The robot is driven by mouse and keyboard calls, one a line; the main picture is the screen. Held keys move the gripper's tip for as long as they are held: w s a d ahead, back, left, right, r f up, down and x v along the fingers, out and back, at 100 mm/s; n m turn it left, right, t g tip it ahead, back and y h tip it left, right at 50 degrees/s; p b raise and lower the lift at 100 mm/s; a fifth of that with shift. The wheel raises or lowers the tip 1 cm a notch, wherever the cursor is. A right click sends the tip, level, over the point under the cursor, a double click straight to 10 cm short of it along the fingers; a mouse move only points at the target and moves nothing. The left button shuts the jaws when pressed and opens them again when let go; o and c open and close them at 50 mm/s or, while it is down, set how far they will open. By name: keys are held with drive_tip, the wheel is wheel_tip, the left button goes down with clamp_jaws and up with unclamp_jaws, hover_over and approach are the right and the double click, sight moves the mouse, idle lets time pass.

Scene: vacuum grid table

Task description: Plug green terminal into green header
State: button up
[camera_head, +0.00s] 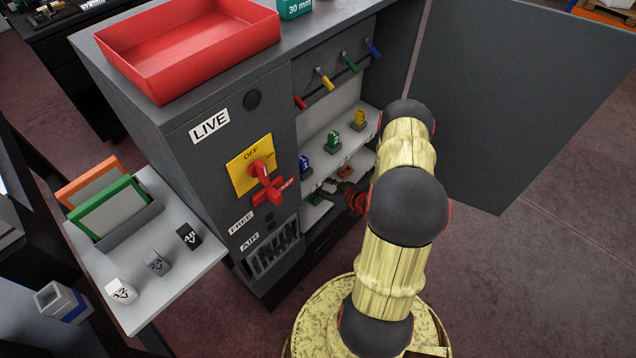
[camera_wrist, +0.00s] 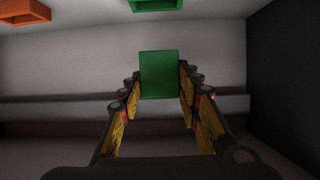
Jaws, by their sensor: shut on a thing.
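My gripper (camera_wrist: 160,85) is shut on the green terminal (camera_wrist: 159,66), a plain green block standing between the two fingertips in the wrist view. The green header (camera_wrist: 155,5) shows at the top edge of that view, partly cut off. The held terminal is in front of the header, with a visible strip of grey panel between them in the picture. In the head view, my gripper (camera_head: 338,193) reaches into the lower part of the open cabinet. The terminal cannot be made out surely there.
An orange header (camera_wrist: 24,12) is left of the green one. The cabinet shelf (camera_head: 320,155) above my gripper holds blue, green and yellow numbered blocks. A dark wall (camera_wrist: 285,75) closes the right side. The open cabinet door (camera_head: 510,95) stands right of my arm.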

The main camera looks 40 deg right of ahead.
drive_tip(key=shift+f+b, duration=1.45)
drive_tip(key=shift+f, duration=0.75)
drive_tip(key=shift+f, duration=1.05)
drive_tip(key=o, duration=1.1)
drive_tip(key=shift+o, duration=0.2)
drive_tip(key=a+v, duration=0.1)
drive_tip(key=v, duration=1.1)
drive_tip(key=shift+d, duration=0.45)
drive_tip(key=shift+r, duration=0.1)
